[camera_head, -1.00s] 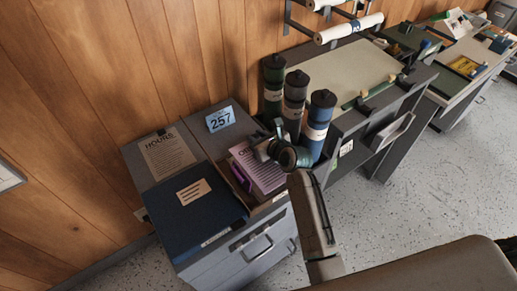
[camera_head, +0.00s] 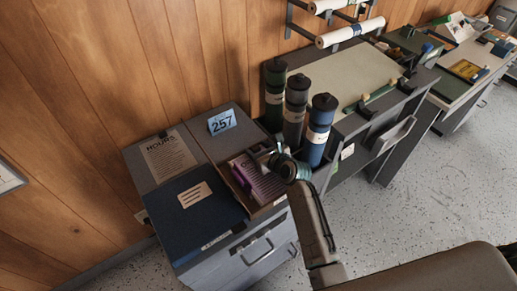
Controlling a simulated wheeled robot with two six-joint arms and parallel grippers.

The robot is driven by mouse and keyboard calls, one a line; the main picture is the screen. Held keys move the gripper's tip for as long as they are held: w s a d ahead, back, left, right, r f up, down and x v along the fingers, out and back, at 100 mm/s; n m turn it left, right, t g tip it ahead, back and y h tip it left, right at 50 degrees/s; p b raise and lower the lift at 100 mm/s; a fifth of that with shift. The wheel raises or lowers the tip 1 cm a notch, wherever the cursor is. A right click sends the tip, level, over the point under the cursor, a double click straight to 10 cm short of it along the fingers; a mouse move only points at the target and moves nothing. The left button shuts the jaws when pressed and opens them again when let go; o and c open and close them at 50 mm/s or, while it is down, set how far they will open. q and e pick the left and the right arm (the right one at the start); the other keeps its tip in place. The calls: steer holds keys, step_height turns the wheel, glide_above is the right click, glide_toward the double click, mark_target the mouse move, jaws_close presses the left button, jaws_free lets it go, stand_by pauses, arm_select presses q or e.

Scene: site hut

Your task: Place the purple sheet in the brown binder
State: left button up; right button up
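The purple sheet (camera_head: 266,184), a pale purple page with printed lines and a darker purple strip at its left edge, lies within the open brown binder (camera_head: 280,200). The binder's brown edges show around the sheet on the grey cabinet top. My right gripper (camera_head: 268,160) is over the sheet's upper right corner. Its fingertips are small and partly hidden by its own body, so I cannot tell whether it still grips the sheet. My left gripper is not in view.
A dark blue binder (camera_head: 196,218) and an hours notice (camera_head: 168,156) lie to the left. A blue 257 sign (camera_head: 222,122) stands behind. Several dark tubes, one blue (camera_head: 318,130), stand close right of the gripper. A drafting desk (camera_head: 345,75) is beyond.

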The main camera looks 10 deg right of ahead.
steer(key=shift+r, duration=0.1)
steer(key=v, duration=1.2)
stand_by(0.9)
